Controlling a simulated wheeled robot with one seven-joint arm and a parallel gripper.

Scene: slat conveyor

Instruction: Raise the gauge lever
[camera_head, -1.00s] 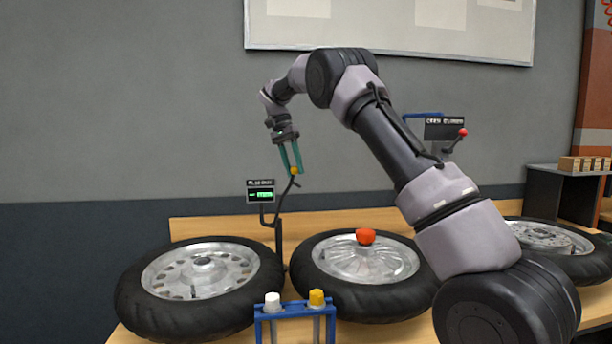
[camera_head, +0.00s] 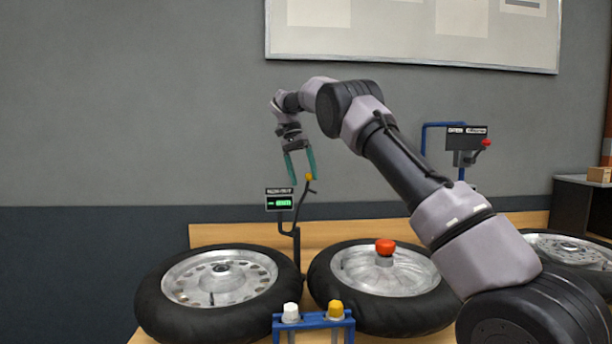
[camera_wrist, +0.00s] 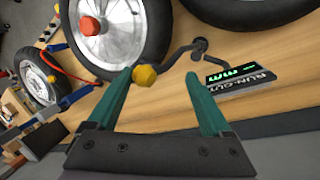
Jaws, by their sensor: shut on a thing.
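The gauge lever (camera_head: 303,199) is a thin dark arm with a yellow knob (camera_head: 309,177) at its upper end. It rises from a dark post behind the wheels, beside a small gauge display (camera_head: 279,202) with a green readout. The knob shows at the tip of the left finger in the wrist view (camera_wrist: 145,77). A visible gap lies between the knob and the other finger, so how firmly it is held is unclear. The display also shows there (camera_wrist: 235,78), its reading unclear.
Several wheels with black tyres lie on the wooden surface (camera_head: 217,236); the middle wheel (camera_head: 340,290) has a red knob (camera_head: 385,246) at its hub. A blue stand (camera_head: 313,322) with white and yellow caps is in front. Another display (camera_head: 466,140) stands at right.

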